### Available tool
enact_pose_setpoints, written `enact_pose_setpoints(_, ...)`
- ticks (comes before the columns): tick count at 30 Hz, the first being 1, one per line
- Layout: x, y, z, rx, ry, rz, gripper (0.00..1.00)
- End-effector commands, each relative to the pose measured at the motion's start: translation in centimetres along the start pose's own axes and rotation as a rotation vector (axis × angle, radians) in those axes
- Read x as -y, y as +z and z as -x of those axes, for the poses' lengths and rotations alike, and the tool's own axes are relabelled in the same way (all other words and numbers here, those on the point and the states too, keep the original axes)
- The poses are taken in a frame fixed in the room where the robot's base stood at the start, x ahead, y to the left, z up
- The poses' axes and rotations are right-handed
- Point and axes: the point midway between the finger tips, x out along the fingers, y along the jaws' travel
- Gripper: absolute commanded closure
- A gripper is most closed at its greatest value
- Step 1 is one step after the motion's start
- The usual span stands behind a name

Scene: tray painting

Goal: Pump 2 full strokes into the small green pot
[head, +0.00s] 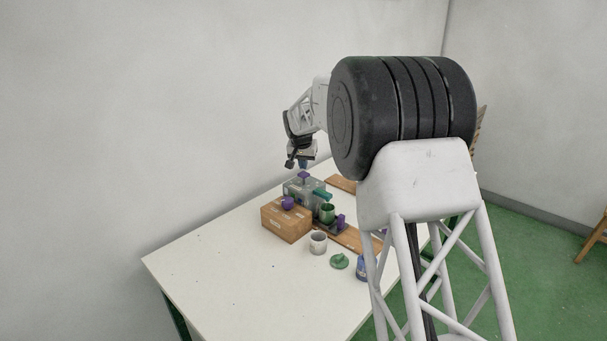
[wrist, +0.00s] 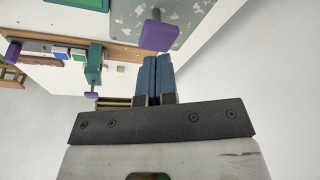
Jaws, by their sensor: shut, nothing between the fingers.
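My gripper (head: 303,164) is above the grey box (head: 295,188), its blue fingers pointing down. The fingers are shut and empty, side by side in the wrist view (wrist: 157,62). A purple knob (head: 303,175) on top of the grey box is just below the fingertips; in the wrist view this knob (wrist: 158,36) is just beyond them. I cannot tell whether they touch. A teal spout-like part (head: 322,193) sticks out from the grey box. A small green pot (head: 327,211) stands below and beside that part; I cannot tell if it is directly under it.
A wooden box (head: 286,222) with a purple knob (head: 288,202) is in front of the grey box. A pale cup (head: 318,243), a green lid-like piece (head: 339,261) and a blue jar (head: 363,268) stand nearer. The white table's left part (head: 220,270) is clear.

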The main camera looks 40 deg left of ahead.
Motion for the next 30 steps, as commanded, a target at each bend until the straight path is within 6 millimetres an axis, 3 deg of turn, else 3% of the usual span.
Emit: enact_pose_setpoints(30, 0.00, 0.23, -0.74, 0.001, 0.000, 0.000, 1.00)
